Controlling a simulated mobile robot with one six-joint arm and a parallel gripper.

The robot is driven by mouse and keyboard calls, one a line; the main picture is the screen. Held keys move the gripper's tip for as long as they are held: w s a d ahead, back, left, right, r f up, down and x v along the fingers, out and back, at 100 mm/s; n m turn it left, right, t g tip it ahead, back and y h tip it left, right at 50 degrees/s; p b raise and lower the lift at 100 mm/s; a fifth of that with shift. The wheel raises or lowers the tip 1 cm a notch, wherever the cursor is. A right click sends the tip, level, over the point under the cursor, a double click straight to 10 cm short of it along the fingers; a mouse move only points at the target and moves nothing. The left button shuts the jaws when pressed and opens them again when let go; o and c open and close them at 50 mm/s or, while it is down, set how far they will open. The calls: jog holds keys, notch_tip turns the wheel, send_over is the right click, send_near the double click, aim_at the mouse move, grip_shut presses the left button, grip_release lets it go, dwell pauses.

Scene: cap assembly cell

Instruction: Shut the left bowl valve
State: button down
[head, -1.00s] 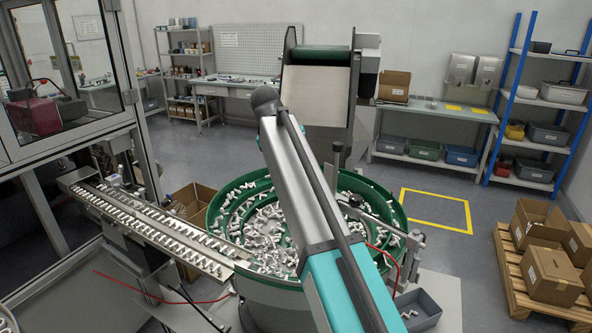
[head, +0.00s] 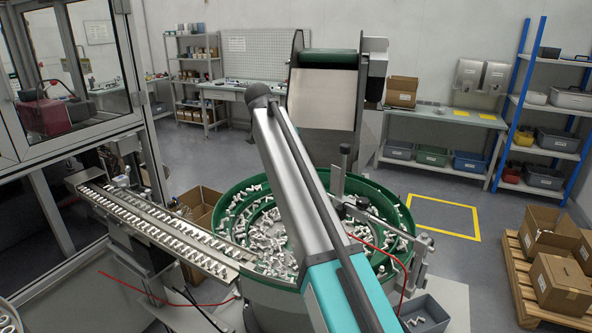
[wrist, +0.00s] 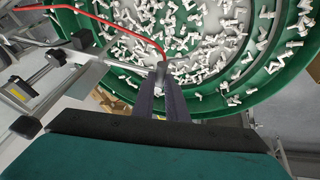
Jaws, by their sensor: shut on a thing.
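My gripper (wrist: 162,92) shows in the wrist view, its two dark fingers close together at the rim of the green feeder bowl (wrist: 215,105). A small grey part (wrist: 162,70) sits between the fingertips, and a red hose (wrist: 130,30) runs to that spot. It looks like the left bowl valve's handle, but the fingers hide most of it, and its turn position cannot be told. In the head view my arm crosses in front of the bowl (head: 226,200) and hides the gripper and the valve.
Several white parts lie in the bowl. A dark knob (wrist: 82,38) and a metal bracket (wrist: 28,92) stand left of my fingers. A linear track (head: 160,228) leaves the bowl at left. A grey bin (head: 425,313) stands at its front right, and cartons on a pallet (head: 520,240) stand further right.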

jog(key=c, duration=1.8)
grip_release()
jog(key=shift+o, duration=0.2)
jog(key=shift+a, duration=0.1)
jog(key=p+v, duration=0.8)
jog(key=v, duration=0.5)
jog(key=shift+r, duration=0.35)
